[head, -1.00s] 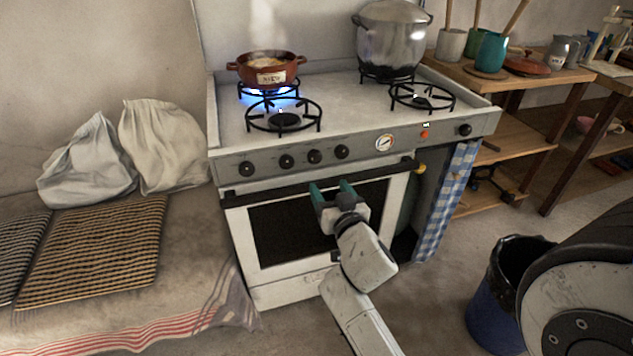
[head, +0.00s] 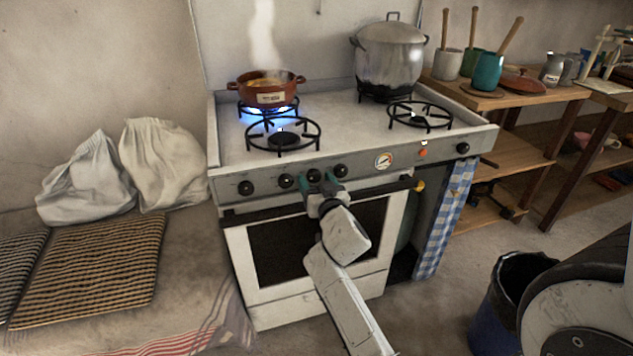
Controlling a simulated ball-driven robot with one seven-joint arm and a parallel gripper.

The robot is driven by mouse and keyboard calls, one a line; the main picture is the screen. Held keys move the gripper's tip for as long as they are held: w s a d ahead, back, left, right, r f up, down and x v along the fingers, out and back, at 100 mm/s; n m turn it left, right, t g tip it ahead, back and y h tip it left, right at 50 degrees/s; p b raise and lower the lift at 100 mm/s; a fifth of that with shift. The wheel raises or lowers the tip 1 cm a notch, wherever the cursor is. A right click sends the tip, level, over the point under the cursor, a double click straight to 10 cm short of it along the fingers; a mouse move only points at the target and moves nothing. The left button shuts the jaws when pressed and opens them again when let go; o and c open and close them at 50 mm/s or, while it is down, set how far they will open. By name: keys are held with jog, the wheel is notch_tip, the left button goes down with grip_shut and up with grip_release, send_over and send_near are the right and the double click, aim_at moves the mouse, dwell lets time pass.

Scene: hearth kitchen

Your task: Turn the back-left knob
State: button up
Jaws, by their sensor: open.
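The white stove's front panel (head: 265,185) carries a row of dark round knobs: the leftmost knob (head: 245,188), a second knob (head: 286,181), a third knob (head: 315,175) and a fourth knob (head: 340,170). I cannot read which burner each serves. The back-left burner (head: 249,111) shows a blue flame under a steaming red-brown pot (head: 270,95). My gripper (head: 317,181) is open, its two green fingers on either side of the third knob as seen from here. Its fingers partly cover that knob; I cannot tell whether they touch it.
The oven handle bar (head: 375,190) runs just below the knobs, close to my gripper. A large metal pot (head: 389,60) stands at the back right. The front-left burner (head: 284,136) is bare. A dark bin (head: 515,290) stands on the floor at right.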

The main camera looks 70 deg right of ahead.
jog(key=c, duration=1.1)
jog(key=shift+o, duration=0.2)
jog(key=n+p, duration=0.1)
jog(key=n, duration=0.5)
jog(key=shift+n, duration=0.4)
jog(key=n, duration=0.2)
jog(key=shift+n, duration=0.3)
jog(key=n+p, duration=0.1)
jog(key=n, duration=0.3)
jog(key=shift+n, duration=0.3)
